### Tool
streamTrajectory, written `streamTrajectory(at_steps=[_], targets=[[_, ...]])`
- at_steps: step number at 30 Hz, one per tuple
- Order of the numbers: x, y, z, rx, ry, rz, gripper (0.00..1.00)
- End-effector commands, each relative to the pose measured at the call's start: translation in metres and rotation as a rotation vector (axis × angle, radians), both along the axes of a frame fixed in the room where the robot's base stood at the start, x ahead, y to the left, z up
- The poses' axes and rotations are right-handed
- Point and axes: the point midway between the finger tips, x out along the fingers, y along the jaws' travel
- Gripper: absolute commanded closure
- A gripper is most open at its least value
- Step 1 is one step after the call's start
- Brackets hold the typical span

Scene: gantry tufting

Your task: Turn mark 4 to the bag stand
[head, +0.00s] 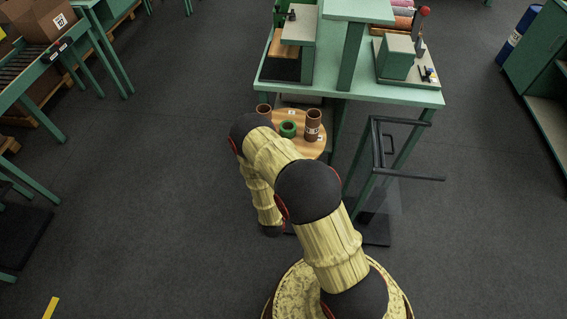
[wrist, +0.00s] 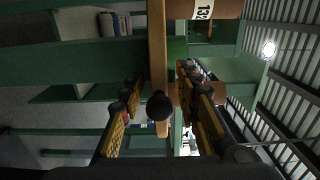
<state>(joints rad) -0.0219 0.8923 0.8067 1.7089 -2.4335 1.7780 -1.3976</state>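The round wooden turntable (head: 312,147) sits low under the front edge of the green table. It carries a green ring (head: 288,129) and brown cylinders (head: 313,122). A small white mark (head: 291,113) shows on its top; I cannot read its number. My arm covers the turntable's left part. In the wrist view, turned sideways, the wooden rim (wrist: 157,60) runs between the two fingers of my gripper (wrist: 162,88). The fingers are apart, and a dark round knob (wrist: 160,105) shows between them. Contact is unclear. The bag stand is probably the green frame with black arms (head: 385,150).
The green table (head: 400,93) with fixtures stands above and behind the turntable. A brown cylinder labelled 132 (wrist: 205,8) is close to my gripper in the wrist view. A conveyor (head: 30,65) stands at left, a green cabinet (head: 540,80) at right. Grey floor is open at both sides.

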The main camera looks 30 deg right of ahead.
Motion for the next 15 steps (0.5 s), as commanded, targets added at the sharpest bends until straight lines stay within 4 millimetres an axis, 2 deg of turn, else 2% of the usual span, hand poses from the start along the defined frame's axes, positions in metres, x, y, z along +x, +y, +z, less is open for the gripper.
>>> streamTrajectory(at_steps=[8,15], targets=[[-0.012,0.011,-0.002,0.002,0.004,0.003,0.68],[-0.049,0.040,-0.001,-0.001,0.006,0.006,0.68]])
